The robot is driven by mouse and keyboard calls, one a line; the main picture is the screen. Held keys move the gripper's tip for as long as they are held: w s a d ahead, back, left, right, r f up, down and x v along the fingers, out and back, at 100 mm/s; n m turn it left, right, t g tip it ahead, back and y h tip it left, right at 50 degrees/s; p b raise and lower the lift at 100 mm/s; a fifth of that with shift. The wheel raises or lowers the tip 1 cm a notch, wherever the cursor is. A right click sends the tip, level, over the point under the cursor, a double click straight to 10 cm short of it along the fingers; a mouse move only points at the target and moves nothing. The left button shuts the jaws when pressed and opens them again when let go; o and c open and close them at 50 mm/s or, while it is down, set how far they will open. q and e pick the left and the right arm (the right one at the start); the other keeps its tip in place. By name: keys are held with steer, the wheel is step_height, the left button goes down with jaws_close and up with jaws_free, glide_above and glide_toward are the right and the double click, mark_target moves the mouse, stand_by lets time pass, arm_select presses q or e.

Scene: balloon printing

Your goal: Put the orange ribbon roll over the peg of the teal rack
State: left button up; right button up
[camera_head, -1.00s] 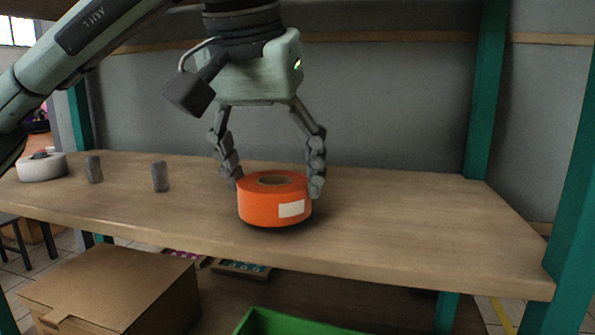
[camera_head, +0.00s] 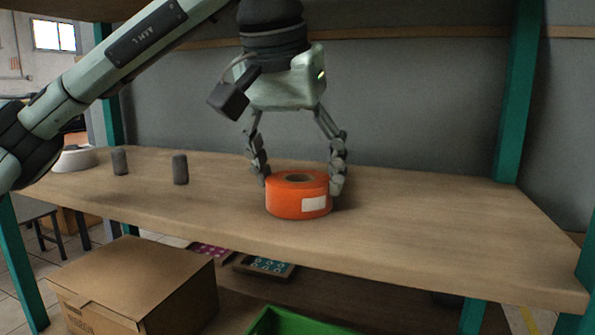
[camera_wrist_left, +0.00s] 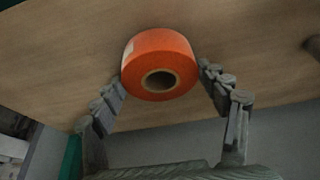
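The orange ribbon roll (camera_head: 283,203) lies flat on the wooden shelf of the teal rack (camera_head: 518,95), its hole facing up and a white label on its side. It also shows in the left wrist view (camera_wrist_left: 132,75). My left gripper (camera_head: 300,187) points down over the roll, with one finger on each side. The fingertips (camera_wrist_left: 162,78) are very close to its rim; they look spread around it rather than clamped, though contact is hard to judge. Two short grey pegs, one nearer (camera_head: 181,170) and one farther left (camera_head: 119,162), stand on the shelf. My right gripper is not in view.
A white roll (camera_head: 75,160) sits at the shelf's far left end. The shelf (camera_head: 430,220) is clear to the right of the orange roll. Below are a cardboard box (camera_head: 135,285), a green bin (camera_head: 300,322) and small trays (camera_head: 265,266).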

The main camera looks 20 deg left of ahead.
mark_target(294, 183)
arm_select(q)
steer(key=o, duration=0.3)
steer(key=shift+r, duration=0.45)
steer(key=v, duration=0.3)
steer(key=shift+s+d+f, duration=0.1)
steer(key=shift+s+f, duration=0.05)
steer(key=s, duration=1.1)
steer(key=shift+s+a+f, duration=0.15)
steer(key=shift+s+a, duration=0.05)
steer(key=shift+s, duration=0.1)
